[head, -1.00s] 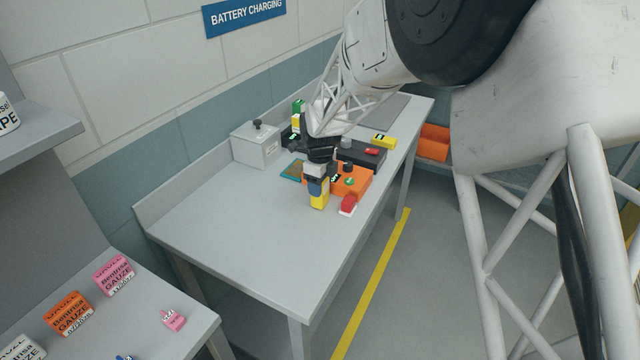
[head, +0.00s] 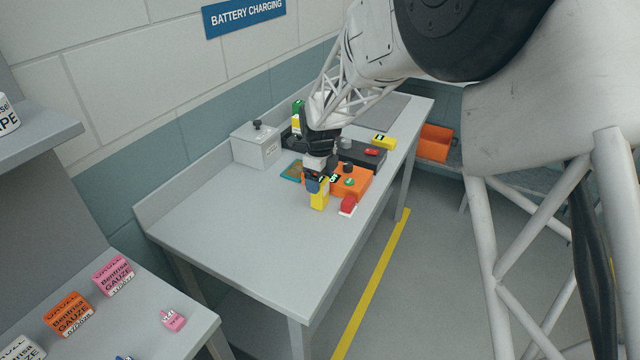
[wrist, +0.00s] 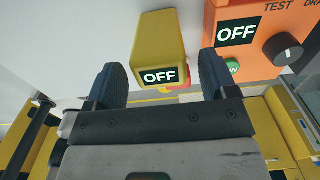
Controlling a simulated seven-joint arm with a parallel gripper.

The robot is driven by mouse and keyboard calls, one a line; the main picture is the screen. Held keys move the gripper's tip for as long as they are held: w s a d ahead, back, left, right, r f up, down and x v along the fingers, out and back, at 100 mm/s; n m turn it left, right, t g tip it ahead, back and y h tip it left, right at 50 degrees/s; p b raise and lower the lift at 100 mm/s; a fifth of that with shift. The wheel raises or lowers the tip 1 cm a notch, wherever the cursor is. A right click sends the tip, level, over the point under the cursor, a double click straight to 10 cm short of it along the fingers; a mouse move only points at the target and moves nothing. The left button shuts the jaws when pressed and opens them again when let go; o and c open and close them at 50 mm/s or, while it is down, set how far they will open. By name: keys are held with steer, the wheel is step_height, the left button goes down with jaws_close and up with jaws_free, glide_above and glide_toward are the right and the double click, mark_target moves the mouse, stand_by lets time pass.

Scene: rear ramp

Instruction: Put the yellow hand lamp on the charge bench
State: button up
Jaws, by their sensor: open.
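The yellow hand lamp (head: 321,197) stands upright on the grey charge bench (head: 225,215), near the orange tester. In the wrist view the lamp (wrist: 160,45) shows a black OFF label and lies ahead, between the lines of my two fingers. My gripper (head: 313,184) is open just beside the lamp, on its left in the head view. In the wrist view my gripper (wrist: 161,78) has its dark blue fingers spread apart, with a visible gap to the lamp on each side.
The orange tester (head: 358,183) with knobs stands close on the lamp's right. A red and white item (head: 347,206) lies near the front edge. A grey box (head: 254,148) stands at the back, and a yellow item (head: 384,142) lies farther right. The bench's left half is clear.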

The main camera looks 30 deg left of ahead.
step_height(320, 180, up, 10)
stand_by(0.5)
steer(key=shift+f, duration=0.1)
stand_by(0.7)
steer(key=s+d+r+n, duration=0.2)
steer(key=d+r+n, duration=0.15)
steer(key=d, duration=0.75)
steer(key=s+d+r+n+t, duration=0.1)
steer(key=s+d+r+n, duration=0.2)
steer(key=d, duration=0.8)
steer(key=s+d+r+n, duration=0.2)
steer(key=d+r, duration=0.3)
steer(key=d, duration=0.6)
steer(key=s+d+f+n+t, duration=0.1)
steer(key=s+d+f+n, duration=0.2)
steer(key=s+d+n, duration=0.6)
steer(key=s+d, duration=1.3)
steer(key=s, duration=0.3)
steer(key=shift+d+t, duration=0.2)
steer(key=shift+t, duration=0.1)
